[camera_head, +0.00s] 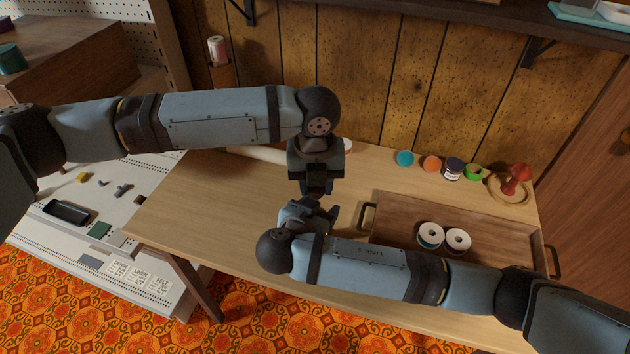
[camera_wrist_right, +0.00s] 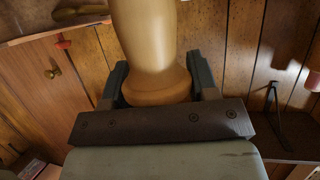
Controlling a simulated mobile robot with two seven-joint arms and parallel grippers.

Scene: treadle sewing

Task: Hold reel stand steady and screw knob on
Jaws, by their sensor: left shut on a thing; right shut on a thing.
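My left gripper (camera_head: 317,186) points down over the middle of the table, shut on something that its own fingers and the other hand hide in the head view. My right gripper (camera_head: 318,211) is just below it in the picture, close to it. In the right wrist view, a smooth, pale, turned wooden piece (camera_wrist_right: 152,45) with a flared, rounded end sits between the two fingers of my right gripper (camera_wrist_right: 160,85), which is shut on it. I cannot tell whether this piece is the reel stand or the knob. No other part of stand or knob is clearly visible.
A wooden tray (camera_head: 400,208) with handles holds two white-faced reels (camera_head: 430,235). Several small jars (camera_head: 452,168) and a red object (camera_head: 517,178) on a round wooden base stand along the back. The table's left part (camera_head: 190,205) is clear.

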